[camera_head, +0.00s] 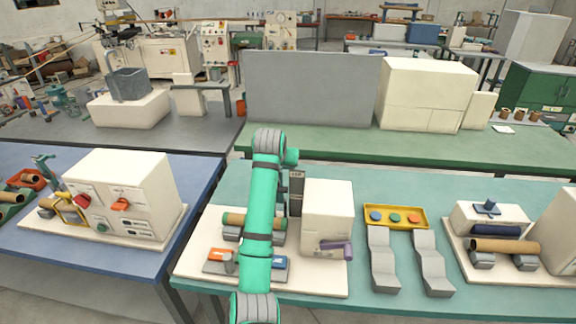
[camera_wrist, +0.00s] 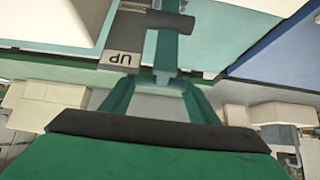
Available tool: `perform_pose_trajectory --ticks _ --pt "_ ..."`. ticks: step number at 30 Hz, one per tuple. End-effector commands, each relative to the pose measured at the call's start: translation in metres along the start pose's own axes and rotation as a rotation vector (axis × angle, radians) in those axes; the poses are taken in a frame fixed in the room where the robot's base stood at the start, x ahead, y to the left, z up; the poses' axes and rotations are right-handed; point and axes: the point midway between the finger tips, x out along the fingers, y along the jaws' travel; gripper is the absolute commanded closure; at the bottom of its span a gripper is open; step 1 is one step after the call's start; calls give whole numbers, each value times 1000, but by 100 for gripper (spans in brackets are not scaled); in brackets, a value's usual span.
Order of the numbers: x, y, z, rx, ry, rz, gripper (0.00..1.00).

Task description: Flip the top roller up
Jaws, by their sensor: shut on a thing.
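The spiral winder stands on a cream base (camera_head: 320,282) on the teal table, with a cream housing (camera_head: 327,205) at its right. A tube with green and brown parts (camera_head: 236,219) lies across it, partly hidden behind my arm. Beside the housing stands a dark upright post (camera_head: 297,195); an "UP" label (camera_wrist: 123,59) shows upside down in the wrist view. My gripper (camera_wrist: 170,35) has its fingers together around a short dark bar (camera_wrist: 171,22) lying crosswise; I cannot tell surely whether it belongs to the top roller. In the head view my arm hides the gripper and top roller.
An orange block (camera_head: 220,256) and a blue block (camera_head: 281,263) sit at the base's front. A yellow tray (camera_head: 396,215) and two grey stepped pieces (camera_head: 382,262) lie to the right. Another winder (camera_head: 120,200) stands left.

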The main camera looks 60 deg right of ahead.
Motion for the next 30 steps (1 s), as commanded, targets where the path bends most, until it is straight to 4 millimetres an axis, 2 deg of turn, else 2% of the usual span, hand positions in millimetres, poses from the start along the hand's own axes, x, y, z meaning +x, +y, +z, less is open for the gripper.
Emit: perform_pose_trajectory --ticks 1,11,12,14,24,30 --pt "4 2 5 0 -11 4 86" --pt "5 0 6 -1 -14 2 86" --pt "5 0 6 -1 -14 2 38" --pt "4 0 6 -1 -12 1 27" --pt "-1 -2 2 -2 -5 -1 27" --pt "-25 -2 2 -1 -3 -2 27"
